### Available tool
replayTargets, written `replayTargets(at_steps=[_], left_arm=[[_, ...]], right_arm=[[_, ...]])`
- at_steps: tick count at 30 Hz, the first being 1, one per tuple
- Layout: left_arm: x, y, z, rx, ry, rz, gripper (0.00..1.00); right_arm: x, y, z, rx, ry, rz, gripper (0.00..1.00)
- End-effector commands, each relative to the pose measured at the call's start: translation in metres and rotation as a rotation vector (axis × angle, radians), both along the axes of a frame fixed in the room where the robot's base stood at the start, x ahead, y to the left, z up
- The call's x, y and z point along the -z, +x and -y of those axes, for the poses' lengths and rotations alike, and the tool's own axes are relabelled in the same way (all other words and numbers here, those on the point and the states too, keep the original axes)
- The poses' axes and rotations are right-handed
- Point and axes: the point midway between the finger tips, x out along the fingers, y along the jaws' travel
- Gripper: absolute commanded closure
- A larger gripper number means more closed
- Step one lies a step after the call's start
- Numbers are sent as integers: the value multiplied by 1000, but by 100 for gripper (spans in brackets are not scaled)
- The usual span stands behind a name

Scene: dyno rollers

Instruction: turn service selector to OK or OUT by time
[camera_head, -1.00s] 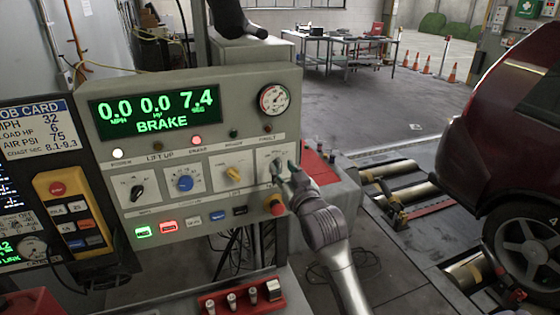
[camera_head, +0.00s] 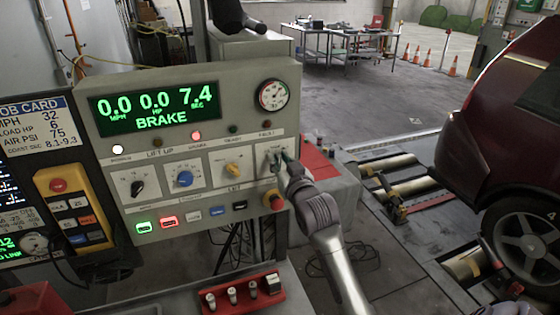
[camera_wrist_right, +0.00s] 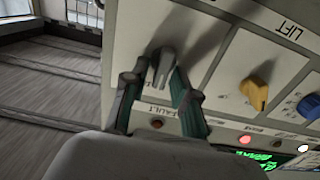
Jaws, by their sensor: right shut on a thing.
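The service selector is the grey knob (camera_head: 273,161) on the right-hand plate of the panel, below the gauge. My right gripper (camera_head: 281,159) is at this knob, with its green-edged fingers on either side. In the right wrist view, the grey knob (camera_wrist_right: 163,67) stands between the fingertips of the right gripper (camera_wrist_right: 158,88). The gripper hides part of the plate, and I cannot read the selector's position. The display (camera_head: 155,110) reads 0.0 MPH, 0.0 HP, 7.4 SEC and BRAKE. The job card (camera_head: 35,128) is at the left. My left gripper is out of view.
A yellow knob (camera_head: 233,170), a blue knob (camera_head: 184,179) and a black knob (camera_head: 137,187) are left of the selector. A red button (camera_head: 273,201) is just below my right gripper. A red rack (camera_head: 243,293) stands below the panel. A car (camera_head: 515,130) is at the right.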

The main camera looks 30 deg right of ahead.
Motion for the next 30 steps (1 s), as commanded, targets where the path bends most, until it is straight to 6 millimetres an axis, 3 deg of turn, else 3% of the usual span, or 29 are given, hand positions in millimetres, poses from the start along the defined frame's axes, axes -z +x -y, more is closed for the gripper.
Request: replayTargets(at_steps=[30], left_arm=[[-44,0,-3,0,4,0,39]], right_arm=[[2,-2,7,1,616,145,100]])
